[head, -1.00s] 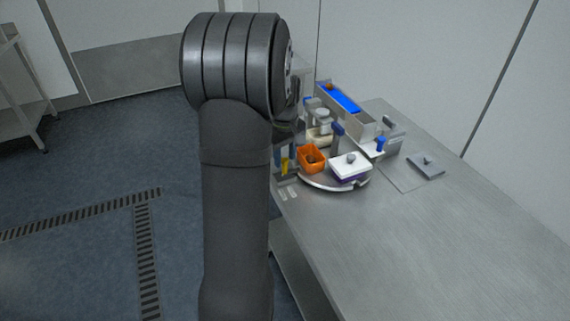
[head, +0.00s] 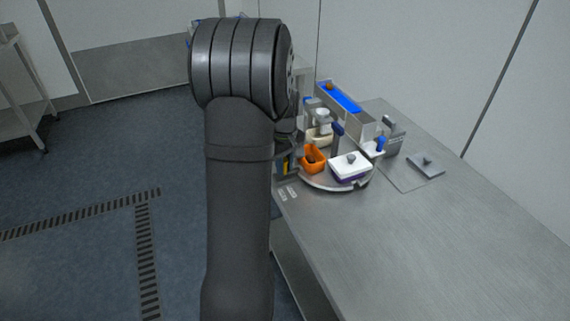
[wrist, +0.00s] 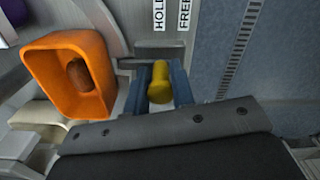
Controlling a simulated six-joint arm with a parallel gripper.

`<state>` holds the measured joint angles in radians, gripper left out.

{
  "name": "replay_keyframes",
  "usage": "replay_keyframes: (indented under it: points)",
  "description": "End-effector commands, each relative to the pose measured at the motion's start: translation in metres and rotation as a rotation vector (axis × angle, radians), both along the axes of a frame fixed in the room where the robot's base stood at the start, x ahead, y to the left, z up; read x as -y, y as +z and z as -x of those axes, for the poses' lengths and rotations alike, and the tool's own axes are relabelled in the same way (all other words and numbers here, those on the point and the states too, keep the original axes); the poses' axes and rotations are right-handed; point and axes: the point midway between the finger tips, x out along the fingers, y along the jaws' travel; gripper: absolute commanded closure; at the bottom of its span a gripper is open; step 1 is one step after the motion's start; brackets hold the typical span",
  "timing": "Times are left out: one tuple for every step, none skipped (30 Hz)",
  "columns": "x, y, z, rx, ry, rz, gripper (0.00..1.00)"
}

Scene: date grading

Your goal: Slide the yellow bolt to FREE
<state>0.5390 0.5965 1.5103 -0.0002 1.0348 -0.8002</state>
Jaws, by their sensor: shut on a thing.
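The yellow bolt (wrist: 159,82) stands between the two blue fingers of my gripper (wrist: 158,88) in the wrist view. My gripper is shut on it. The bolt lines up roughly with the HOLD label (wrist: 159,14). The FREE label (wrist: 184,14) lies just to the right of HOLD. In the head view my arm largely hides the gripper and bolt, at the left edge of the bench.
An orange bin (wrist: 62,52) with a brown date (wrist: 79,75) is close left of my gripper; it also shows in the head view (head: 314,168). A white-lidded box (head: 350,164) stands beside it. The bench (head: 440,240) is clear towards the front right.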

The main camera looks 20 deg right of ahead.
Motion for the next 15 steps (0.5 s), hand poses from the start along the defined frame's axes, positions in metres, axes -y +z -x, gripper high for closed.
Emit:
replay_keyframes:
  points:
    - [-0.005, 0.001, -0.001, 0.0, 0.002, 0.0, 1.0]
    - [-0.009, 0.001, -0.001, 0.0, 0.003, 0.0, 1.0]
    - [-0.015, 0.001, -0.001, 0.0, 0.003, 0.0, 1.0]
    - [-0.019, 0.001, -0.001, 0.0, 0.004, 0.0, 1.0]
    - [-0.024, 0.001, -0.001, 0.0, 0.004, 0.0, 1.0]
    - [-0.029, 0.001, 0.0, 0.0, 0.004, 0.0, 1.0]
    - [-0.032, 0.001, 0.0, 0.0, 0.003, 0.0, 1.0]
    - [-0.034, 0.001, 0.0, 0.0, 0.002, -0.001, 1.0]
    - [-0.034, 0.0, 0.0, 0.0, 0.001, -0.001, 1.0]
    - [-0.034, 0.0, 0.0, -0.001, 0.0, -0.002, 1.0]
    - [-0.034, 0.0, 0.0, -0.001, 0.0, -0.002, 1.0]
    - [-0.034, 0.0, 0.0, -0.001, 0.0, -0.003, 1.0]
    - [-0.035, 0.0, 0.0, -0.001, 0.001, -0.003, 1.0]
    - [-0.035, 0.0, 0.0, -0.001, 0.001, -0.003, 1.0]
    - [-0.035, 0.0, 0.0, -0.001, 0.001, -0.004, 1.0]
